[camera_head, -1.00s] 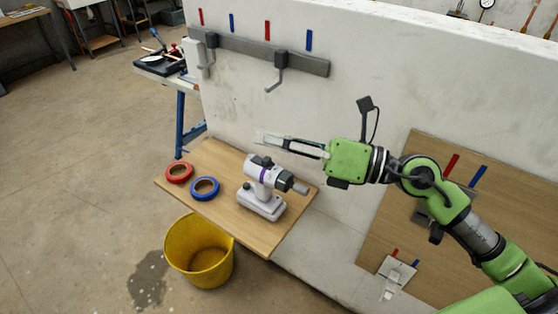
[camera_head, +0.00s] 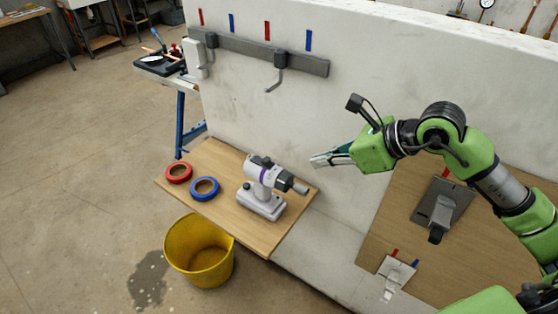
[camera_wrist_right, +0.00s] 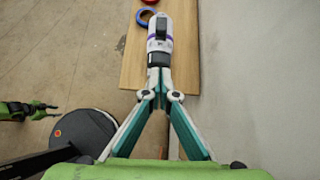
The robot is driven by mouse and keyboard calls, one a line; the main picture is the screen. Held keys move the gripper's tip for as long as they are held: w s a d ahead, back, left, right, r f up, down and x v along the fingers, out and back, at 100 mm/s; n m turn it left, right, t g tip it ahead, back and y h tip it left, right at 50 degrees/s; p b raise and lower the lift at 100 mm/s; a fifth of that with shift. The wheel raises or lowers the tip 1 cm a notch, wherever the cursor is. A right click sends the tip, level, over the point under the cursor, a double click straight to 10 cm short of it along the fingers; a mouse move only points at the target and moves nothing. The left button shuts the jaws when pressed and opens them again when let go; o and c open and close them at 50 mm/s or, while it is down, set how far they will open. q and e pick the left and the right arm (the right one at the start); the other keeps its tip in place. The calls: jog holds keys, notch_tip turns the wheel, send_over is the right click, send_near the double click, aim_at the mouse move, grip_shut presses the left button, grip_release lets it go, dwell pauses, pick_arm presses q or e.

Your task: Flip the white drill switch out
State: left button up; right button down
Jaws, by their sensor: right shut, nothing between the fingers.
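The white drill (camera_head: 264,188) stands upright on a wooden board, with a purple band and a dark chuck pointing right in the head view. It also shows in the right wrist view (camera_wrist_right: 160,38), partly behind the fingertips. Its switch is too small to make out. My right gripper (camera_head: 316,161) is shut and empty, to the right of the drill and above it, in front of the white wall. In the right wrist view the fingertips (camera_wrist_right: 159,78) meet and overlap the drill's near end in the picture; no contact shows. My left gripper is not in the head view.
The wooden board (camera_head: 228,160) also carries a red tape ring (camera_head: 179,173) and a blue tape ring (camera_head: 205,188). A yellow bucket (camera_head: 199,250) stands on the floor below. A grey rail with hooks (camera_head: 260,51) is on the wall. A brown panel with brackets (camera_head: 395,215) is at right.

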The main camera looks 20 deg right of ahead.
aim_at(269, 164)
jog(key=p+x, duration=0.3)
jog(key=x, duration=0.6)
jog(key=shift+w+a+r+p, duration=0.15)
jog(key=shift+a+p, duration=0.1)
jog(key=shift+p, duration=0.15)
jog(key=w+a+p, duration=0.2)
jog(key=shift+w+f, duration=0.2)
jog(key=shift+w, duration=0.1)
jog(key=shift+w+a+f, duration=0.1)
jog(key=shift+w+a, duration=0.2)
jog(key=shift+w, duration=0.05)
